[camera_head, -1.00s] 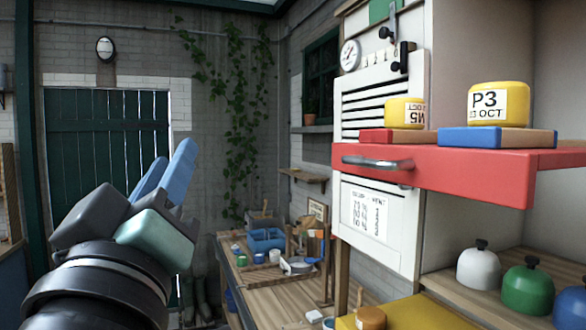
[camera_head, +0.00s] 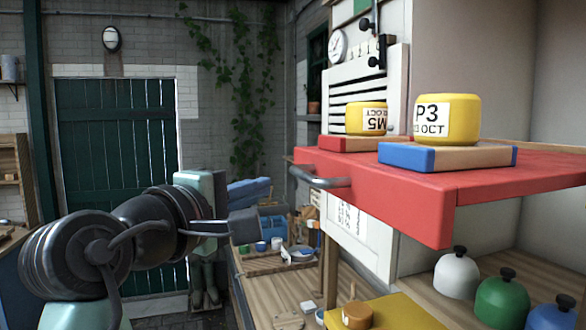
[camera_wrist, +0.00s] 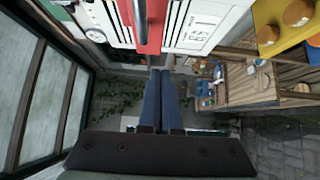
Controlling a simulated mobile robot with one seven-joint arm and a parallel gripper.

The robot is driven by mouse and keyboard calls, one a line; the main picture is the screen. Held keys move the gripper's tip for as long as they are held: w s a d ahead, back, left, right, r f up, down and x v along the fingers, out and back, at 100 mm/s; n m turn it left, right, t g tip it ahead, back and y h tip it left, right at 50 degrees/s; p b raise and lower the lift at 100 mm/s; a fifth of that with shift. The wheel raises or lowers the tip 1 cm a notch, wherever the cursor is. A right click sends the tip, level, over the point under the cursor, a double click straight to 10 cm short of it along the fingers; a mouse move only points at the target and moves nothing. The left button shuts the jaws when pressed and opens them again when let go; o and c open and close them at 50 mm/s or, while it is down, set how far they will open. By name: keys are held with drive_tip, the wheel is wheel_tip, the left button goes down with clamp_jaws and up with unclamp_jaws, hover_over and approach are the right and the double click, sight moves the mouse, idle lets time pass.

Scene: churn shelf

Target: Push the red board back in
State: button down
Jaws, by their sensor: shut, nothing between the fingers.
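The red board (camera_head: 403,198) juts out of the shelf unit on the right, with a grey bar handle (camera_head: 318,177) on its front edge. In the wrist view the closed fingers (camera_wrist: 162,75) point toward the red board (camera_wrist: 152,24), which shows at the top edge.
White, green and blue domed lids (camera_head: 502,302) stand on the shelf below the board. A yellow surface with a small jar (camera_head: 357,315) is below its front. A wooden bench (camera_head: 262,276) with clutter stands behind. The floor by the green door (camera_head: 116,170) looks clear.

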drive_tip(key=shift+w+d+p, duration=0.4)
drive_tip(key=shift+w+d, duration=0.15)
drive_tip(key=shift+d, duration=0.25)
drive_tip(key=shift+w+d+p, duration=0.45)
drive_tip(key=shift+w+d, duration=0.05)
drive_tip(key=shift+d, duration=0.3)
drive_tip(key=shift+w+d+p, duration=0.4)
drive_tip(key=shift+w+d, duration=0.15)
drive_tip(key=shift+d, duration=0.25)
